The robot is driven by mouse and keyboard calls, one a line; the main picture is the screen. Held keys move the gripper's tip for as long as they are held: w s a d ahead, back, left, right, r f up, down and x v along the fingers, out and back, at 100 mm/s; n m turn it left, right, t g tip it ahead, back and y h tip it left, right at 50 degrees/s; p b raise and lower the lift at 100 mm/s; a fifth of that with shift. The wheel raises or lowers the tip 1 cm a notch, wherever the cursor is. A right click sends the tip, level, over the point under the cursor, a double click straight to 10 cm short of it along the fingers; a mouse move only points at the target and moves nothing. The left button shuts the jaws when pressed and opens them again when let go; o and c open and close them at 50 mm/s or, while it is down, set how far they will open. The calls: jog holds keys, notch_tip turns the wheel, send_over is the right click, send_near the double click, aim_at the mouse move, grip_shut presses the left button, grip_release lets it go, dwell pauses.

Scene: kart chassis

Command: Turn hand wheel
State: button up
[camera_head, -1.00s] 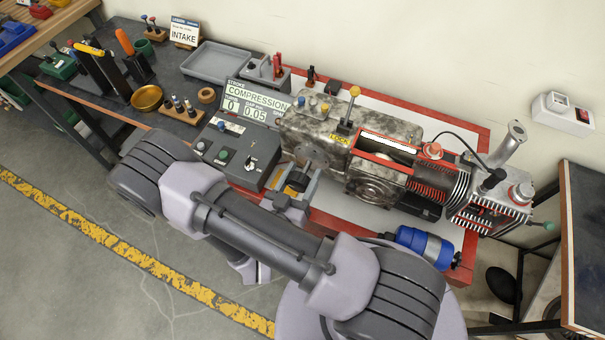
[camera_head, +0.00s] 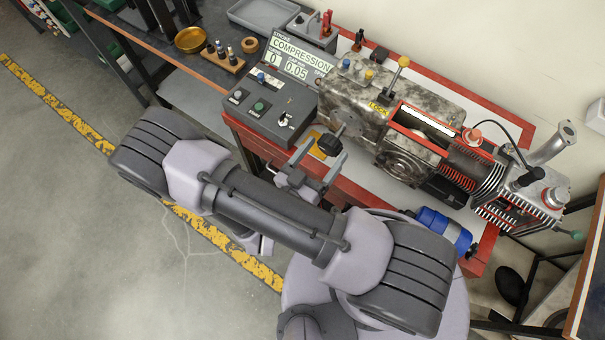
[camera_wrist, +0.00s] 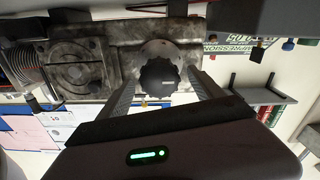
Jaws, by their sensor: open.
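The hand wheel (camera_head: 331,144) is a small dark, round knob on the front of the grimy metal engine block (camera_head: 350,108). In the wrist view the hand wheel (camera_wrist: 158,78) is near the centre, in front of a round pale metal flange. My gripper (camera_head: 326,150) is open, with one finger on each side of the wheel. In the wrist view the fingers of my gripper (camera_wrist: 160,82) flank the wheel with gaps showing on both sides. I cannot tell how far the fingertips reach along the wheel's depth.
A control box (camera_head: 268,105) with buttons stands left of the engine, below a display sign (camera_head: 298,58) reading COMPRESSION, 0 and 0.05. A blue cylinder (camera_head: 445,228) lies at the red bench edge, right of my gripper. The floor left of my arm is clear.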

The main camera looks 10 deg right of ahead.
jog(key=v, duration=1.2)
jog(key=shift+s+p, duration=0.2)
jog(key=shift+p, duration=0.2)
jog(key=shift+r, duration=0.1)
jog(key=d+r+n+g+y+b, duration=0.1)
jog(key=d+r+g+y+b, duration=0.2)
jog(key=r+y, duration=0.4)
jog(key=d+r+n+g+y+b, duration=0.1)
jog(key=d+r+g+y+b, duration=0.2)
jog(key=r+y, duration=0.5)
notch_tip(320, 180, up, 6)
jog(key=shift+n+b, duration=0.4)
jog(key=shift+b, duration=0.25)
